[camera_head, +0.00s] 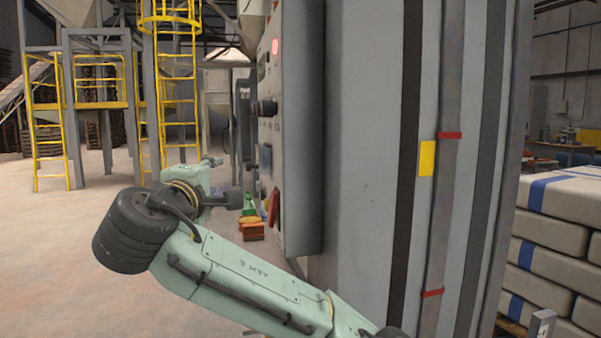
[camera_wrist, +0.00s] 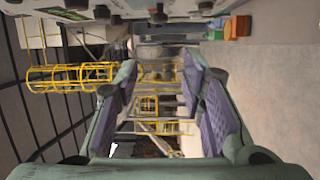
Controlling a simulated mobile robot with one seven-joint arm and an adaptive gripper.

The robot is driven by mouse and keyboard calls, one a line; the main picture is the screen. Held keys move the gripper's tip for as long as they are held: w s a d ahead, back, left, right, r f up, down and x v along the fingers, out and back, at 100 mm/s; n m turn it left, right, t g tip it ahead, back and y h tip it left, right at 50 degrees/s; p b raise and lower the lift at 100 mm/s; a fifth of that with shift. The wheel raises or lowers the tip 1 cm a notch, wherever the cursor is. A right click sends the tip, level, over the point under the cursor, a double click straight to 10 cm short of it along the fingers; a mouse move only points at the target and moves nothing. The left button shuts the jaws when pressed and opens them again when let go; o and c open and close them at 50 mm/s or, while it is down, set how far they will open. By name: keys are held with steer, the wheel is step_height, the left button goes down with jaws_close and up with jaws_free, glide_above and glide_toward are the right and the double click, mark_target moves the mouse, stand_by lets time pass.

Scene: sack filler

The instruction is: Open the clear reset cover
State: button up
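The control panel (camera_head: 270,130) shows almost edge-on in the head view, on the left side of the grey cabinet. Its face carries a red lamp (camera_head: 275,46), black knobs (camera_head: 265,108) and a red part low down. I cannot pick out the clear reset cover among these small parts. In the wrist view the panel face runs along the top edge, with several dark knobs (camera_wrist: 160,15) sticking out. My gripper (camera_wrist: 160,78) is open and empty, its purple-padded fingers apart. It points along the panel, beside the face and apart from it.
Yellow ladders (camera_head: 178,100) and a platform stand far behind on open floor. Stacked pale sacks (camera_head: 560,210) with blue bands are right of the cabinet.

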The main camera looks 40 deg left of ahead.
mark_target(247, 167)
steer(key=w+a+h+p, duration=0.1)
steer(key=w+a+p, duration=0.2)
steer(key=w, duration=0.8)
steer(key=shift+a+m+t+h, duration=0.25)
steer(key=shift+m+t+h, duration=0.05)
steer(key=shift+c, duration=0.6)
jaws_close()
steer(key=shift+r, duration=0.1)
